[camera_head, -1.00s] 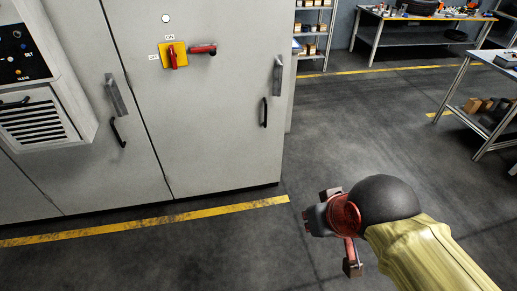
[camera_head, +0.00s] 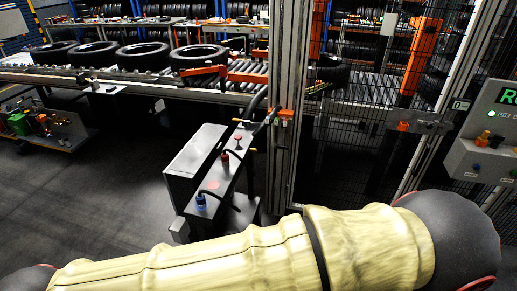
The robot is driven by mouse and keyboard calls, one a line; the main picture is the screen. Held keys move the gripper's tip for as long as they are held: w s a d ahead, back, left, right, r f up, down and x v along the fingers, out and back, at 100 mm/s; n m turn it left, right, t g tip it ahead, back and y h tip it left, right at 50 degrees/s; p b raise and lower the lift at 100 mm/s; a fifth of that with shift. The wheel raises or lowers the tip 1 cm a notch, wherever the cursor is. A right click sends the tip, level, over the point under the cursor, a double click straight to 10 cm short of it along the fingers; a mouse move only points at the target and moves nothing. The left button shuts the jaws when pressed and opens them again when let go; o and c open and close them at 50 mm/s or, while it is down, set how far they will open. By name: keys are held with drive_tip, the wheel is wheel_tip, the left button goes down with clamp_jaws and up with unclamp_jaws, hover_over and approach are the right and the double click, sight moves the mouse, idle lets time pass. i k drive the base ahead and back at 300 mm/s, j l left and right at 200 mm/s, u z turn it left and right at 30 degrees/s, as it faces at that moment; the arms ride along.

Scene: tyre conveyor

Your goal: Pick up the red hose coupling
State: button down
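A small red coupling (camera_head: 225,157) with a dark hose stands upright on the narrow grey ledge of a metal unit (camera_head: 193,153), near the picture's middle. My gripper is not in the picture. My arm in its yellow cover (camera_head: 200,260) lies across the bottom and hides the floor in front of the unit.
Behind is a roller conveyor (camera_head: 245,76) with several black tyres (camera_head: 138,56). A mesh fence (camera_head: 370,85) and a control box (camera_head: 490,140) with a green light stand at right. A low cart (camera_head: 45,127) is at left. Grey floor (camera_head: 90,190) is clear at left.

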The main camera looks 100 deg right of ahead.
sight(225, 157)
drive_tip(key=i+l+z, duration=0.15)
drive_tip(key=i+z, duration=0.35)
drive_tip(key=i, duration=0.35)
drive_tip(key=i+j+z, duration=0.15)
drive_tip(key=i+z, duration=0.35)
drive_tip(key=i, duration=0.3)
drive_tip(key=i+z, duration=0.25)
drive_tip(key=z, duration=0.15)
drive_tip(key=i+z, duration=0.25)
drive_tip(key=z, duration=0.2)
drive_tip(key=i+j+z, duration=0.1)
drive_tip(key=i+z, duration=0.15)
drive_tip(key=z, duration=0.15)
drive_tip(key=i+j+z, duration=0.2)
drive_tip(key=z, duration=0.25)
drive_tip(key=i+z, duration=0.2)
drive_tip(key=z, duration=0.25)
drive_tip(key=i+z, duration=0.15)
drive_tip(key=z, duration=0.3)
drive_tip(key=i+j+z, duration=0.15)
drive_tip(key=z, duration=0.25)
drive_tip(key=i+j+z, duration=0.1)
drive_tip(key=z, duration=0.35)
drive_tip(key=i+j+z, duration=0.1)
drive_tip(key=j+z, duration=0.2)
drive_tip(key=z, duration=0.15)
drive_tip(key=i+j+z, duration=0.2)
drive_tip(key=j+z, duration=0.2)
drive_tip(key=i+j, duration=0.05)
drive_tip(key=j, duration=0.05)
